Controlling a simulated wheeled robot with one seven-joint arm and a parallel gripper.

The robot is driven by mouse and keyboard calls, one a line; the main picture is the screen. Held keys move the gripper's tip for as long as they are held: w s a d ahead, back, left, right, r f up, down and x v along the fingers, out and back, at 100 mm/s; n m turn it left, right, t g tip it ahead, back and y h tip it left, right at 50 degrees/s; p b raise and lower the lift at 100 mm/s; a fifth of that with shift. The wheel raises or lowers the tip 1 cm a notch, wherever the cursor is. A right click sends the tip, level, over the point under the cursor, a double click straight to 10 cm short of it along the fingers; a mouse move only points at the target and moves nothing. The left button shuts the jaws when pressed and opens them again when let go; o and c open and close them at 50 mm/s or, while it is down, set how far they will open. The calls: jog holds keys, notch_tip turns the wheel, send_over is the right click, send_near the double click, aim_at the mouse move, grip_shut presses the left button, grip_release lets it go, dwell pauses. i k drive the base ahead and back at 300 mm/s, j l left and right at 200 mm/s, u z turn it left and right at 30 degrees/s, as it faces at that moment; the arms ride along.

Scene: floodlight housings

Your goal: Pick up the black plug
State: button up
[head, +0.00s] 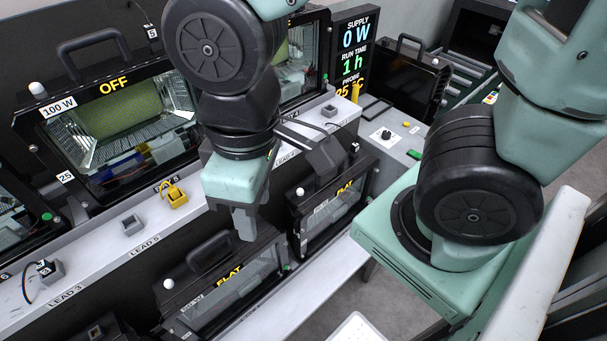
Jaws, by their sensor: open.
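A black plug (43,266) with a white number tag and a dark cable is at a small grey holder on the ledge marked LEAD 3, at the lower left. My gripper (247,226) is in the middle of the head view, pointing down in front of the ledge, well to the right of this plug. Its jaws are open, and I see nothing between them. The arm hides part of the ledge near LEAD 4.
A yellow plug (174,195) sits on the ledge near an empty grey holder (132,224). Housings marked FLAT (228,284) stand below. A display (356,52) reads 0 W.

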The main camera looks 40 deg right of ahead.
aim_at(46, 268)
jog(key=k, duration=0.15)
jog(key=u, duration=1.4)
jog(key=i+l+z, duration=0.15)
jog(key=z, duration=0.25)
jog(key=i+j+u, duration=0.15)
jog(key=i+j, duration=0.3)
